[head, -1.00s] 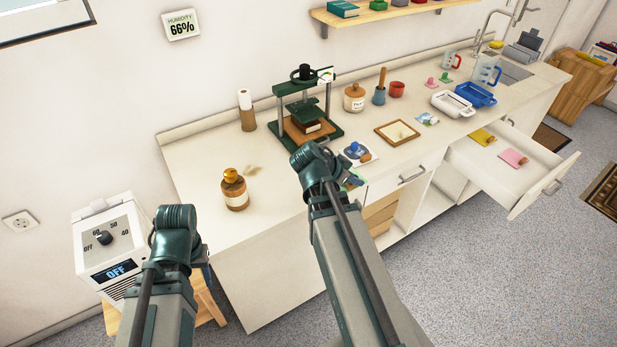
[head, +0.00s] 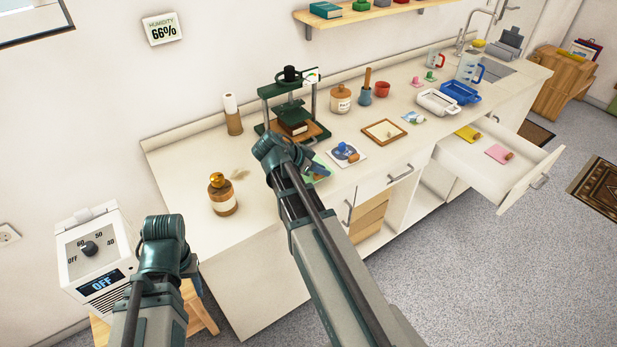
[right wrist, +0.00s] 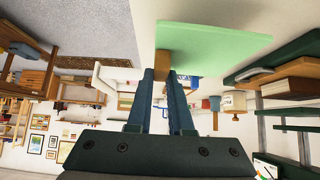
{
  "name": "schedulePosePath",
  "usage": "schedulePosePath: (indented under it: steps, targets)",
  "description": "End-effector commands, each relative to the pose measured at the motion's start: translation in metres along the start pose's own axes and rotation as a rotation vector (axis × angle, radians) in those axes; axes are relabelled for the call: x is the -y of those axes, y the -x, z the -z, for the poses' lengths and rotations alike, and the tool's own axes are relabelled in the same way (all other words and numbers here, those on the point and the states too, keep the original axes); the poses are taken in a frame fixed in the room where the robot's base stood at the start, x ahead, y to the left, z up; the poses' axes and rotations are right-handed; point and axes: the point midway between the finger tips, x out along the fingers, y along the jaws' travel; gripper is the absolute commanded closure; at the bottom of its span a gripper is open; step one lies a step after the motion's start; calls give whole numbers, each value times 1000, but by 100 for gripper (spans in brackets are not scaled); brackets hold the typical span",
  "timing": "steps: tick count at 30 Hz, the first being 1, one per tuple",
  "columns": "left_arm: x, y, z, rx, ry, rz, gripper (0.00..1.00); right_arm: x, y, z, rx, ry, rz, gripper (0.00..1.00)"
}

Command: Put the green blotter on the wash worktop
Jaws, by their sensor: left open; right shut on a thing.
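The green blotter (head: 320,171) is a flat pale-green square with a wooden knob. My right gripper (right wrist: 161,78) is shut on the knob (right wrist: 162,62), and the green sheet (right wrist: 220,44) shows large beyond the fingers in the right wrist view. In the head view it is held by the worktop's front edge, partly hidden by my right arm. The wash end of the long pale worktop (head: 503,90) lies at the far right, around the sink (head: 490,68). My left gripper (head: 194,268) is open at lower left, mostly hidden behind its wrist.
A green press (head: 290,110), brown bottle (head: 222,195), framed print (head: 384,132), white tray (head: 437,103) and blue tray (head: 460,92) stand along the worktop. An open drawer (head: 520,178) with yellow and pink blotters juts out at right. Open floor lies in front.

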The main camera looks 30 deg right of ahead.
Motion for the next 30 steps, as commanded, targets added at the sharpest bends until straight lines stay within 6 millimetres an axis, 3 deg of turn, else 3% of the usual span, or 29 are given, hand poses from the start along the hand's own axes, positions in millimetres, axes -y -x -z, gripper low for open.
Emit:
schedulePosePath:
  steps: [3, 12, 17, 24, 30]
  targets:
    - [0, -2, 0, 0, 0, 0, 50, 15, 6, -8, -1, 1, 1, 100]
    - [0, -2, 0, 0, 0, 0, 50, 20, 9, -12, 0, 0, 0, 100]
    - [0, -4, 0, 0, 0, 0, 50, 34, 14, -20, -1, 2, 2, 100]
    - [-4, -40, 2, 0, 0, 0, 50, 29, -12, -44, 0, 0, 0, 100]
    - [-4, -38, 2, 0, 0, 0, 50, 29, -11, -43, 0, 0, 0, 100]
